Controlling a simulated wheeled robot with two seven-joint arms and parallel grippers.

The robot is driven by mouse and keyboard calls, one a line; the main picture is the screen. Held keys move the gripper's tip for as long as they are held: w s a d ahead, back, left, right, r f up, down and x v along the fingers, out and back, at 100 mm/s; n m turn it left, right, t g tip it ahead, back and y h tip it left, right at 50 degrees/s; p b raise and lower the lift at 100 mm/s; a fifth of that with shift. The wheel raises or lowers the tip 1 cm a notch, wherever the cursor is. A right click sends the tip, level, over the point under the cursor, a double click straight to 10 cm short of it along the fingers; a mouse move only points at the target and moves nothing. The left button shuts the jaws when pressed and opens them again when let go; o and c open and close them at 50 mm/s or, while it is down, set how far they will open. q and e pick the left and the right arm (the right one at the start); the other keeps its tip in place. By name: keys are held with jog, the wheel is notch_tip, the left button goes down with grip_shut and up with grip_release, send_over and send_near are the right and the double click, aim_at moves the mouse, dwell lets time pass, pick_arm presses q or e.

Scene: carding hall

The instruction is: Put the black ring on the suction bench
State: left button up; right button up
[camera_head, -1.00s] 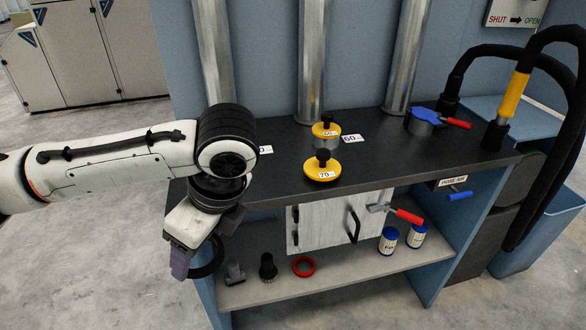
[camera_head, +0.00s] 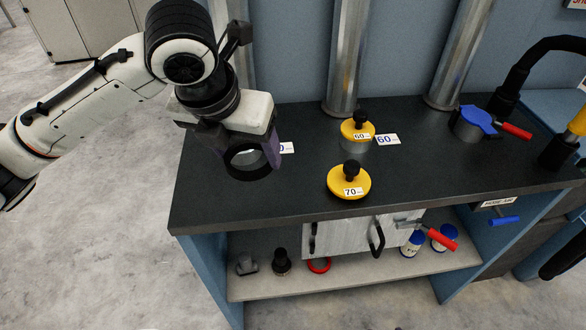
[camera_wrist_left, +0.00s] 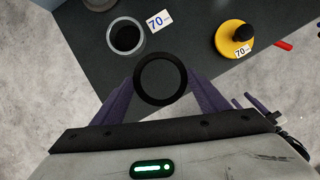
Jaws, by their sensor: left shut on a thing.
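The black ring (camera_head: 247,174) is held in my left gripper (camera_head: 243,158), over the left part of the suction bench (camera_head: 420,180). The left wrist view shows the black ring (camera_wrist_left: 160,102) pinched between the two purple fingers (camera_wrist_left: 162,80), flat side toward the camera. The ring appears to be above the dark bench top; the exact gap cannot be told. An open clear-walled port (camera_wrist_left: 125,36) stands just beyond the ring, beside a card marked 70 (camera_wrist_left: 160,20). In the head view the ring and gripper partly hide this port and its card. My right gripper is out of view.
A yellow lid marked 70 (camera_head: 348,184) lies on the bench. A yellow lid marked 60 (camera_head: 357,131) caps another port. A blue-topped port (camera_head: 474,121) is farther right. The lower shelf (camera_head: 350,283) holds a red ring (camera_head: 319,266) and other parts.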

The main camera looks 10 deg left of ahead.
pick_arm(q)
jog(key=f, duration=0.4)
jog(key=shift+s+f, duration=0.3)
jog(key=shift+s, duration=0.05)
notch_tip(320, 180, down, 4)
jog(key=shift+r+b, duration=0.15)
jog(key=shift+b, duration=0.15)
jog(key=shift+f, duration=0.25)
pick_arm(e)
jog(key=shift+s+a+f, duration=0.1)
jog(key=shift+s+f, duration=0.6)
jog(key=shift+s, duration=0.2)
pick_arm(q)
jog(key=o, duration=1)
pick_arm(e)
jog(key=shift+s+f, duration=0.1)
pick_arm(q)
jog(key=p+v, duration=0.1)
jog(key=v, duration=1.1)
jog(key=shift+w+r, duration=0.1)
jog(key=shift+w, duration=0.05)
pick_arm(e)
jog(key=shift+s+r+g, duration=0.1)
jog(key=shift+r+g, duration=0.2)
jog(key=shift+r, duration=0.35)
